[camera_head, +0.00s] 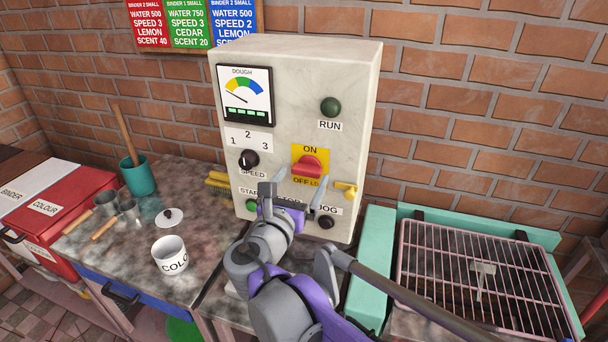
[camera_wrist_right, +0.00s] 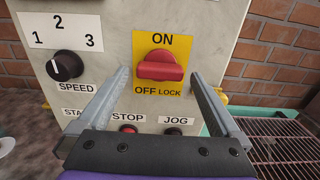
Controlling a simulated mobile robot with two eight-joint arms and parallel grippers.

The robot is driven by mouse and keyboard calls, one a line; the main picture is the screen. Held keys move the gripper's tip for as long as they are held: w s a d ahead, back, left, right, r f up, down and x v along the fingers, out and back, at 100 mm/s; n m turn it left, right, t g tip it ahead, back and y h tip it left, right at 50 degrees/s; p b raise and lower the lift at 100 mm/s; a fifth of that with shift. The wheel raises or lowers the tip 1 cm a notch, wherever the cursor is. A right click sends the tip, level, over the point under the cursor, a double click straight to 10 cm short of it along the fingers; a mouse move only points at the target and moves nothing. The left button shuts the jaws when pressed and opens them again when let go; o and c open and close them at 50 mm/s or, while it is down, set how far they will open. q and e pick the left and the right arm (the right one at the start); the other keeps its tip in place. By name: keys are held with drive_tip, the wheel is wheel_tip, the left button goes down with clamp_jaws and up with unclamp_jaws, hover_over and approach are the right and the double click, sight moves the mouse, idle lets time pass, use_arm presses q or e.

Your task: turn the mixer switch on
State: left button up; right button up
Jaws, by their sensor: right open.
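The mixer switch is a red rotary knob (camera_head: 308,166) on a yellow plate marked ON above and OFF LOCK below. It sits on the front of a pale control box (camera_head: 348,75). In the right wrist view the red knob (camera_wrist_right: 159,67) has its grip lying roughly level, crosswise. My right gripper (camera_head: 298,186) is open in front of the panel, its fingers (camera_wrist_right: 158,78) spread left and right of the knob. No contact between fingers and knob shows. My left gripper is not in view.
A black speed dial (camera_head: 249,159) is left of the switch; a stop button (camera_wrist_right: 128,128) and jog button (camera_wrist_right: 174,130) are below it. A yellow padlock-like piece (camera_head: 346,189) hangs at right. A wire rack (camera_head: 480,270) stands right; a white mug (camera_head: 170,255) stands left.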

sight(307, 169)
drive_tip(key=shift+x, duration=1.2)
drive_tip(key=c, duration=1.2)
